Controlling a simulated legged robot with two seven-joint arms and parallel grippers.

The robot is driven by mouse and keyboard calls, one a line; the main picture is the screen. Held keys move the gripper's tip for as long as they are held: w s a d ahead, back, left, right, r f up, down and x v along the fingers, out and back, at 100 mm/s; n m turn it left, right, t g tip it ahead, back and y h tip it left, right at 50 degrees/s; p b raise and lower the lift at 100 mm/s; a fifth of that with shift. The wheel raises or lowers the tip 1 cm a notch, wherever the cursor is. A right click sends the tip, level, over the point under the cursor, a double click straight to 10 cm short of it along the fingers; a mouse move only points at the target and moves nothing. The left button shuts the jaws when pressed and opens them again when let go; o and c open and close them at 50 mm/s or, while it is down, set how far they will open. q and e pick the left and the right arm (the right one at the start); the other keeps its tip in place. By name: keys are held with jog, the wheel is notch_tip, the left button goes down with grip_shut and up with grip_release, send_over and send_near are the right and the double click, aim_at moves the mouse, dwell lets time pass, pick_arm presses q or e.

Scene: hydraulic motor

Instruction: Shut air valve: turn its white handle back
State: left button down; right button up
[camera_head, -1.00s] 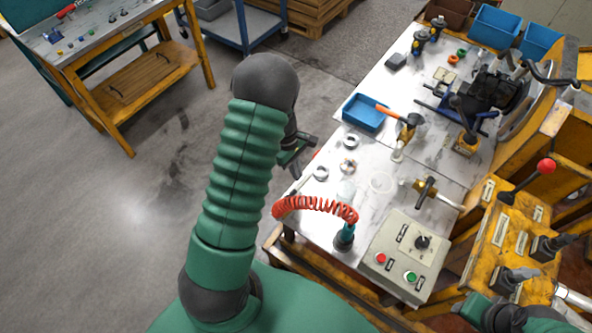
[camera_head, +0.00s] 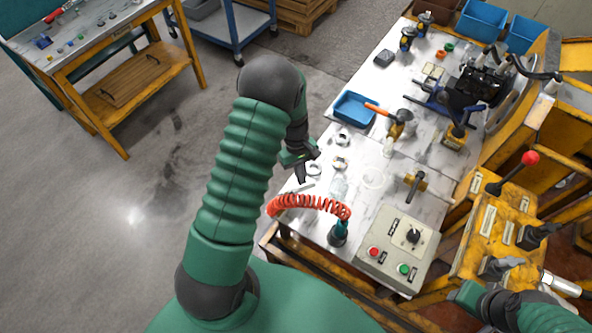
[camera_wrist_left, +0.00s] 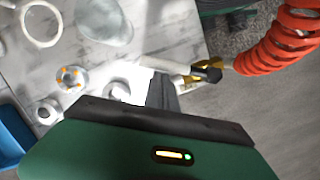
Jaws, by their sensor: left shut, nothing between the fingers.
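In the left wrist view the air valve (camera_wrist_left: 206,73) is a small brass body with a black part, beside the end of the red coiled hose. Its pale white handle (camera_wrist_left: 158,65) points left from the body, over the bench edge. My left gripper (camera_head: 301,176) is shut and empty above the bench's near left edge. In the left wrist view its dark fingertips (camera_wrist_left: 162,82) are just below the handle; I cannot tell whether they touch it. In the head view the valve is too small to make out clearly. My right arm shows at the lower right, its fingers unclear.
The red coiled hose (camera_head: 308,203) arches over the bench's front left corner. Metal rings (camera_head: 341,162), a blue tray (camera_head: 354,109), a hammer (camera_head: 382,111) and a grey control box (camera_head: 397,249) stand on the bench.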

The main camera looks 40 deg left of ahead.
aim_at(307, 187)
pick_arm(q)
jog(key=d+m, duration=0.1)
jog(key=m, duration=0.1)
jog(key=s+d+m+p, duration=0.1)
jog(key=d, duration=0.1)
jog(key=shift+r+m+g+y, duration=0.1)
jog(key=shift+m+g+y, duration=0.2)
jog(key=shift+m, duration=0.1)
jog(key=shift+s+d+m+g+y+p, duration=0.2)
jog(key=shift+s+d+m+p, duration=0.45)
jog(key=shift+m, duration=0.7)
jog(key=shift+s+d+m+g+y+p, duration=0.1)
jog(key=shift+s+d+m+y+p, duration=0.45)
jog(key=shift+m, duration=0.85)
jog(key=shift+s+d+m+g+y+p, duration=0.1)
jog(key=shift+s+d+m+p, duration=0.35)
jog(key=shift+s+d+m, duration=0.65)
jog(key=shift+w+a+m, duration=0.1)
jog(key=shift+a+m, duration=0.25)
